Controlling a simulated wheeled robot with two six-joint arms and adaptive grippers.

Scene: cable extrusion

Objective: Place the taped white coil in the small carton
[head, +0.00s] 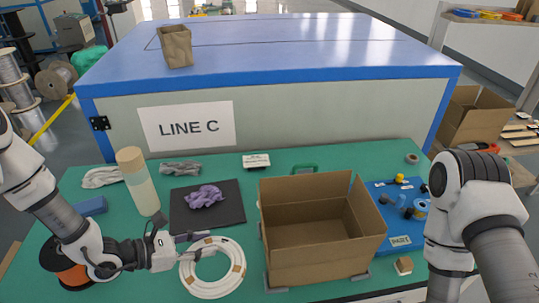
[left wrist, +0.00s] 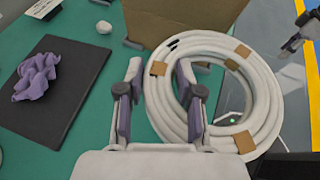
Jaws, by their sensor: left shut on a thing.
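The white coil (head: 237,280) is a thick ring bound with several tan tape bands. It is at the front of the green table in the head view, left of the carton. The height of the coil above the table is hard to judge. The small carton (head: 318,259) stands open, its inside visible and empty. My right gripper (left wrist: 291,42) shows small and unclear at the wrist view's upper right.
A black mat (head: 228,222) with a purple glove (head: 205,196) lies behind the coil. A bottle (head: 138,182) and an orange spool (head: 72,274) are at left. A blue parts tray (head: 405,188) and a small block (head: 403,265) are right of the carton.

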